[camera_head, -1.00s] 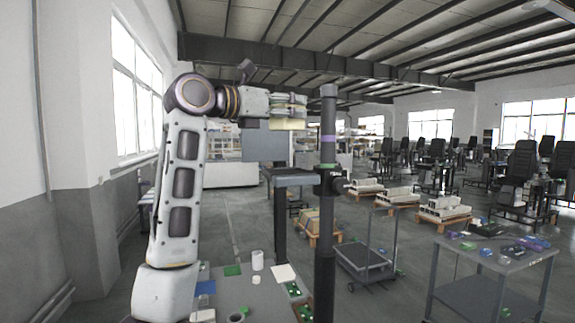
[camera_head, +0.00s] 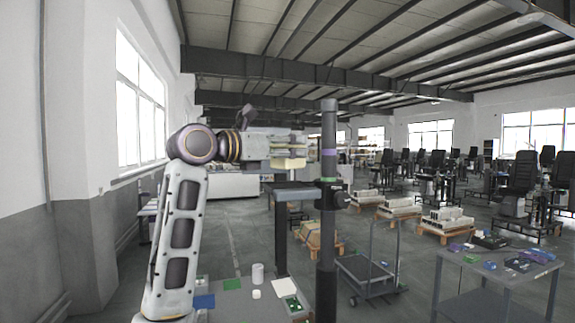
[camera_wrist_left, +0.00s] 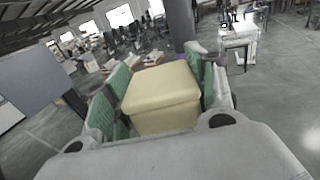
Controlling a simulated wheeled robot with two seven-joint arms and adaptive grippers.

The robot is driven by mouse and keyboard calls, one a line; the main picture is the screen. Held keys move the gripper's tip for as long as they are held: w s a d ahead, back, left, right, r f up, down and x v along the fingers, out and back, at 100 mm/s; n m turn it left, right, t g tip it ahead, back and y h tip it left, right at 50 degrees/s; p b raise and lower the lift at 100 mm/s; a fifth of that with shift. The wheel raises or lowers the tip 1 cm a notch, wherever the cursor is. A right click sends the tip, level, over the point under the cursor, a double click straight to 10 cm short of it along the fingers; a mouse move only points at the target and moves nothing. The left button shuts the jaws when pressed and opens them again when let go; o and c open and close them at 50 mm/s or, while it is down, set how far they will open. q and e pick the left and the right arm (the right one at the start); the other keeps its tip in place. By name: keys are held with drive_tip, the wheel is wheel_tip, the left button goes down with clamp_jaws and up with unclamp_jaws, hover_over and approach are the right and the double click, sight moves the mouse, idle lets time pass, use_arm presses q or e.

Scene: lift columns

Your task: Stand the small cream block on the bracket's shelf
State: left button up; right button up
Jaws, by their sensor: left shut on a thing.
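My left gripper (camera_head: 290,147) is shut on the small cream block (camera_head: 288,163), which sticks out below the fingers. In the left wrist view the cream block (camera_wrist_left: 162,95) sits between green finger pads. The grey bracket's shelf (camera_head: 292,187) is below the block, with a visible gap between them. The shelf joins a dark upright column (camera_head: 328,125) on its right, which carries a purple band and a green band. My right gripper is not in view.
A low table with a white cylinder (camera_head: 257,273), a green sheet (camera_head: 232,284) and a blue sheet (camera_head: 204,301) stands below. A grey cart (camera_head: 367,275) and a side table (camera_head: 490,270) with small items stand to the right. The shelf top looks clear.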

sight(287, 164)
use_arm(q)
drive_tip(key=shift+f, duration=2.05)
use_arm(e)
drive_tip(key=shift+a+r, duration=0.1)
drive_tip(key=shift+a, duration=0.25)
use_arm(q)
drive_tip(key=shift+f, duration=0.1)
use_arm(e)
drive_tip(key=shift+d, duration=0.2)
use_arm(q)
drive_tip(key=o, duration=1.2)
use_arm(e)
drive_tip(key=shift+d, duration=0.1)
